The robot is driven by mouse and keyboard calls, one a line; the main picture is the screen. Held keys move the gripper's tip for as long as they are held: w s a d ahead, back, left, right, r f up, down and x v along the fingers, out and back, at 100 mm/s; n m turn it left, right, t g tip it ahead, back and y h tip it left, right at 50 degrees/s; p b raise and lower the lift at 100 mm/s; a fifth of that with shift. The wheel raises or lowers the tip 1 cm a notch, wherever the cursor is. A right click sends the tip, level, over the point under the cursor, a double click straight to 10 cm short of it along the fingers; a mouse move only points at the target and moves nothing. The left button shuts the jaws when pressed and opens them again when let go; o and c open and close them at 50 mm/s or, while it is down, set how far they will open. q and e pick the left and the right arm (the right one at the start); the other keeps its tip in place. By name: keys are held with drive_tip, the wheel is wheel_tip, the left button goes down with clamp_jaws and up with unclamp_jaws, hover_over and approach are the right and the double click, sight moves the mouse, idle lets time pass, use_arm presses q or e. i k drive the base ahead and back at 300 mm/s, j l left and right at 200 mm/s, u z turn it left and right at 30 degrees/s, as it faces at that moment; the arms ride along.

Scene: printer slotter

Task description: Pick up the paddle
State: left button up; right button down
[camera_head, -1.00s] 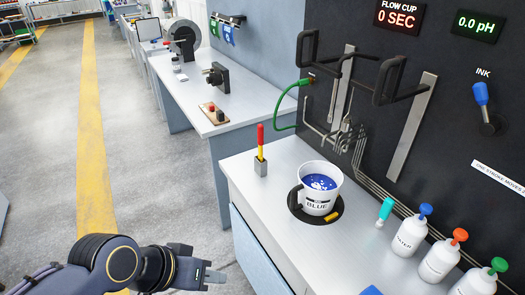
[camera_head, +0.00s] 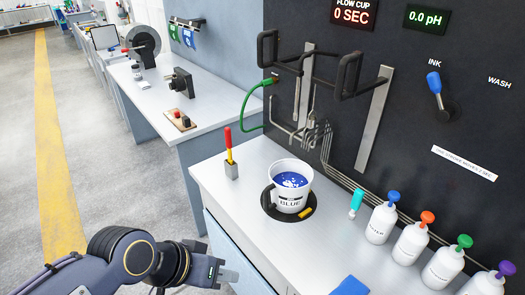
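A stick with a red and yellow handle (camera_head: 228,142) stands upright in a small grey block (camera_head: 232,171) at the left end of the near bench. It looks like the paddle, but its lower end is hidden in the block. My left gripper (camera_head: 230,270) is at the bottom of the view, in front of the bench and well below the stick in the picture, apart from it. Its fingers are small and seen side-on, so I cannot tell whether they are open. My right gripper is not in view.
A white cup of blue ink (camera_head: 284,201) stands on a black round base (camera_head: 268,209) right of the stick. A teal-capped tube (camera_head: 356,200) and several bottles line the right. Bent black handles (camera_head: 348,68) project from the panel. The benchtop (camera_head: 228,196) around the block is clear.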

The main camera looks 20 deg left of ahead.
sight(228, 133)
drive_tip(key=j+z, duration=0.2)
drive_tip(key=z, duration=0.2)
drive_tip(key=i+j+z, duration=0.1)
drive_tip(key=z, duration=0.35)
drive_tip(key=j+z, duration=0.25)
drive_tip(key=z, duration=0.15)
drive_tip(key=j+z, duration=0.2)
drive_tip(key=z, duration=0.2)
drive_tip(key=k+j+z, duration=0.1)
drive_tip(key=z, duration=0.3)
drive_tip(key=k+j+z, duration=0.45)
drive_tip(key=j, duration=0.2)
drive_tip(key=k+j+z, duration=0.55)
drive_tip(key=k+j, duration=0.75)
drive_tip(key=k, duration=0.25)
drive_tip(key=k+j+z, duration=0.15)
drive_tip(key=k+j, duration=0.25)
drive_tip(key=k, duration=0.15)
drive_tip(key=i+j, duration=0.1)
drive_tip(key=i, duration=0.15)
